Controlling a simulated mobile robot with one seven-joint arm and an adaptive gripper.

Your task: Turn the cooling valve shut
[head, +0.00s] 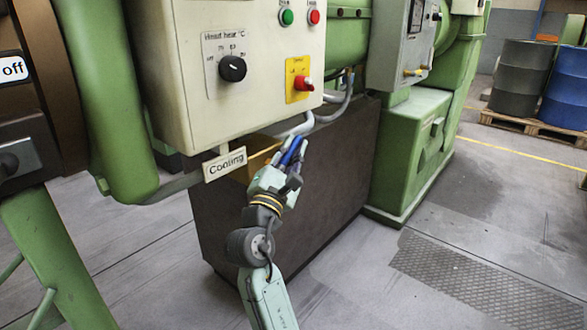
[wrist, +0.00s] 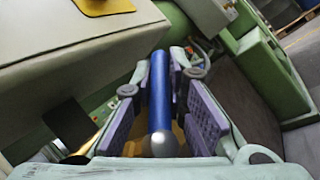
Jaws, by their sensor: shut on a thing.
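The cooling valve shows as a blue lever (head: 290,151) below the cream control box, beside a white sign reading "Cooling" (head: 225,165). My gripper (head: 287,160) is at the lever and shut on it. In the wrist view the blue lever (wrist: 160,95) runs lengthwise between the purple finger pads of my gripper (wrist: 165,85), with its rounded silver end towards the camera. The valve body is mostly hidden behind the fingers and under the box.
The cream control box (head: 255,110) overhangs the gripper, with a black knob (head: 232,68) and a red switch (head: 304,84). A grey pipe (head: 298,126) runs close behind. A dark brown panel (head: 335,165) stands behind the arm.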

